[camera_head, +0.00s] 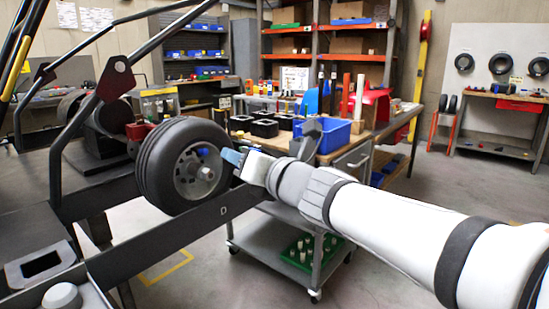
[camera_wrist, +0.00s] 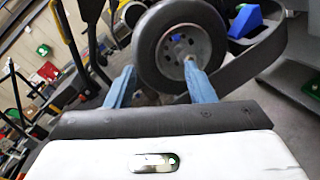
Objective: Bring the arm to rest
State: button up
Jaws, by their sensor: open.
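My white arm reaches in from the right in the head view, and my gripper (camera_head: 232,157) is close to the hub side of a black kart wheel (camera_head: 160,170). The wheel has a grey rim with a blue piece near its hub and sits at the side of the kart frame (camera_head: 180,235). In the wrist view my gripper (camera_wrist: 158,85) has its two blue fingers spread wide and nothing between them is gripped. The wheel (camera_wrist: 150,45) shows beyond the fingers there; the right fingertip appears near the hub. I cannot tell whether it touches.
Dark frame tubes (camera_head: 115,75) rise at the left. A grey cart (camera_head: 285,240) with a green tray (camera_head: 308,265) stands below my arm. A workbench behind holds a blue bin (camera_head: 322,137) and black boxes. Open floor (camera_head: 470,185) lies at the right.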

jog(key=s+d+r+m+g+h+p, duration=0.1)
jog(key=s+d+m+g+h+p, duration=0.1)
jog(key=d+m+h+p, duration=1.3)
jog(key=s+d+f+m+g+y+p, duration=0.1)
jog(key=s+m+g+p, duration=0.3)
jog(key=s+m, duration=0.4)
jog(key=s+d+m+g+y+p, duration=0.3)
jog(key=s+m, duration=0.5)
jog(key=m, duration=0.6)
jog(key=d+g+p, duration=0.1)
jog(key=g+p, duration=0.1)
jog(key=p, duration=0.1)
jog(key=shift+s+d+f+m+p, duration=0.15)
jog(key=shift+d+f+m+p, duration=0.1)
jog(key=shift+f+m+p, duration=0.15)
